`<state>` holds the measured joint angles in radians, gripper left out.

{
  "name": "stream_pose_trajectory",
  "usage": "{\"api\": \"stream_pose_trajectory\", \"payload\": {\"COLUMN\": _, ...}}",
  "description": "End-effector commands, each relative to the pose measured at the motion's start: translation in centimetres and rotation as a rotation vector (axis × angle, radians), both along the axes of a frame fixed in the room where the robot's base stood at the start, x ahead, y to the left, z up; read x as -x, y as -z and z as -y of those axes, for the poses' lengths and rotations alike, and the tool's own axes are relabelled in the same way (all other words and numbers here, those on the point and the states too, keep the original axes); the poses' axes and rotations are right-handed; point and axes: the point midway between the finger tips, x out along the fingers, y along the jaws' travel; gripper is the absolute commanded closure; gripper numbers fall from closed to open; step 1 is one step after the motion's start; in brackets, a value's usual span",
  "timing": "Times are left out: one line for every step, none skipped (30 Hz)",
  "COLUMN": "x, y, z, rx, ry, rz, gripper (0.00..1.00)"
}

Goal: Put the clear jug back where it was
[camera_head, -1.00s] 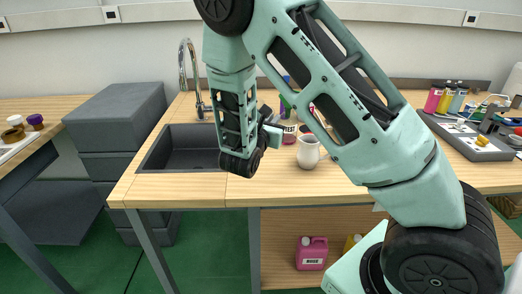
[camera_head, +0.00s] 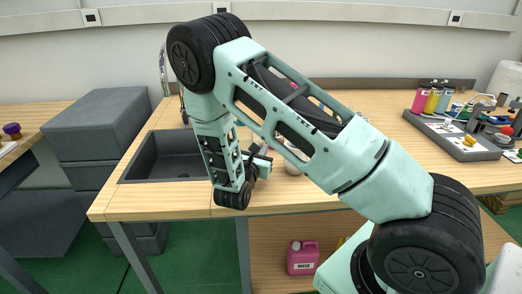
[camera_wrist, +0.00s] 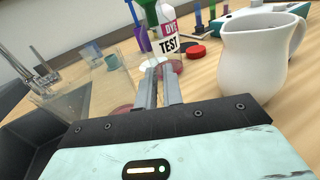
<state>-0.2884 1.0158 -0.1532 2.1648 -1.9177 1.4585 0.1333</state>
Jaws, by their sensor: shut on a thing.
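The clear jug (camera_wrist: 72,96) is a see-through vessel at the left of the wrist view, against the fingers' left side. Its outline is faint, and the exact grip point is hard to make out. My gripper (camera_wrist: 160,78) has its two fingers nearly together, shut on the jug. In the head view my gripper (camera_head: 258,160) is above the wooden table, right of the sink, partly covered by my arm. The clear jug cannot be made out there. Whether it touches the table is unclear.
A white jug (camera_wrist: 255,60) stands close right of the fingers. The sink (camera_head: 165,157) is left of my gripper. A grey tray (camera_head: 455,140) with tools is far right on the table (camera_head: 130,200).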

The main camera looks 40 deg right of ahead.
Motion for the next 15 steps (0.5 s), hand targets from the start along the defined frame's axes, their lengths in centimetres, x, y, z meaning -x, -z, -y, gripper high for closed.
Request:
{"api": "stream_pose_trajectory", "payload": {"x": -0.01, "y": 0.07, "z": 0.03, "rx": 0.000, "ry": 0.000, "rz": 0.001, "gripper": 1.00}}
{"api": "stream_pose_trajectory", "payload": {"x": -0.01, "y": 0.08, "z": 0.03, "rx": 0.000, "ry": 0.000, "rz": 0.002, "gripper": 1.00}}
{"api": "stream_pose_trajectory", "payload": {"x": -0.02, "y": 0.08, "z": 0.02, "rx": 0.000, "ry": 0.000, "rz": 0.002, "gripper": 1.00}}
{"api": "stream_pose_trajectory", "payload": {"x": -0.02, "y": 0.07, "z": 0.02, "rx": 0.000, "ry": 0.000, "rz": 0.002, "gripper": 1.00}}
{"api": "stream_pose_trajectory", "payload": {"x": -0.02, "y": 0.06, "z": 0.01, "rx": 0.000, "ry": 0.000, "rz": 0.002, "gripper": 1.00}}
{"api": "stream_pose_trajectory", "payload": {"x": -0.02, "y": 0.06, "z": 0.01, "rx": 0.000, "ry": 0.000, "rz": 0.002, "gripper": 1.00}}
{"api": "stream_pose_trajectory", "payload": {"x": -0.02, "y": 0.07, "z": 0.01, "rx": 0.000, "ry": 0.000, "rz": 0.002, "gripper": 1.00}}
{"api": "stream_pose_trajectory", "payload": {"x": -0.02, "y": 0.10, "z": 0.01, "rx": 0.000, "ry": 0.000, "rz": 0.001, "gripper": 1.00}}
{"api": "stream_pose_trajectory", "payload": {"x": -0.02, "y": 0.20, "z": 0.00, "rx": 0.000, "ry": 0.000, "rz": 0.001, "gripper": 1.00}}
{"api": "stream_pose_trajectory", "payload": {"x": -0.02, "y": 0.31, "z": 0.00, "rx": 0.000, "ry": 0.000, "rz": 0.001, "gripper": 1.00}}
{"api": "stream_pose_trajectory", "payload": {"x": -0.02, "y": 0.42, "z": -0.01, "rx": 0.000, "ry": 0.000, "rz": 0.001, "gripper": 1.00}}
{"api": "stream_pose_trajectory", "payload": {"x": -0.02, "y": 0.54, "z": -0.03, "rx": 0.000, "ry": -0.001, "rz": 0.001, "gripper": 1.00}}
{"api": "stream_pose_trajectory", "payload": {"x": -0.02, "y": 0.44, "z": -0.02, "rx": 0.000, "ry": 0.000, "rz": 0.000, "gripper": 0.83}}
{"api": "stream_pose_trajectory", "payload": {"x": -0.01, "y": 0.42, "z": -0.02, "rx": 0.000, "ry": 0.000, "rz": 0.000, "gripper": 0.75}}
{"api": "stream_pose_trajectory", "payload": {"x": -0.01, "y": 0.41, "z": -0.02, "rx": 0.000, "ry": 0.000, "rz": 0.000, "gripper": 0.70}}
